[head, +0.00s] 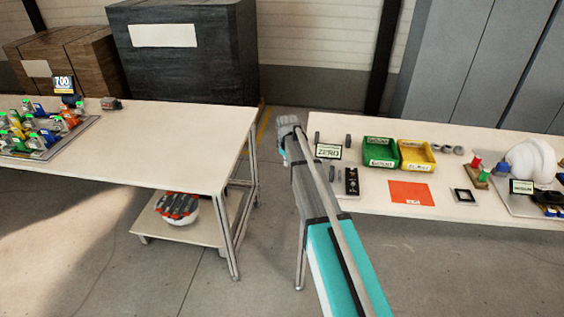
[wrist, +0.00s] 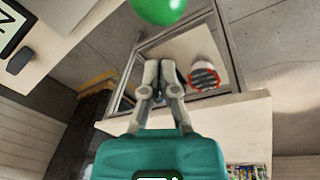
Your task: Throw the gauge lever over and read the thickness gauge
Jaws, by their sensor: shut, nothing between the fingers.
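A small display reading ZERO (head: 330,151) stands at the left end of the right-hand table, with dark round pieces (head: 348,139) near it. I cannot tell the gauge body or its lever in the head view; my arm covers part of this area. In the wrist view a display corner (wrist: 12,32) and a dark rounded piece (wrist: 20,61) show at upper left. A glossy green ball (wrist: 158,8) is cut by the top edge; whether it is the lever's knob I cannot tell. My gripper (wrist: 160,66) is shut and empty, below the ball in the picture and apart from it.
The right-hand table (head: 375,210) carries a green bin (head: 380,151), a yellow bin (head: 416,155), an orange sheet (head: 411,193) and a white helmet shell (head: 530,161). The left table (head: 165,140) stands across a floor gap, with a round object (head: 178,208) on its lower shelf.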

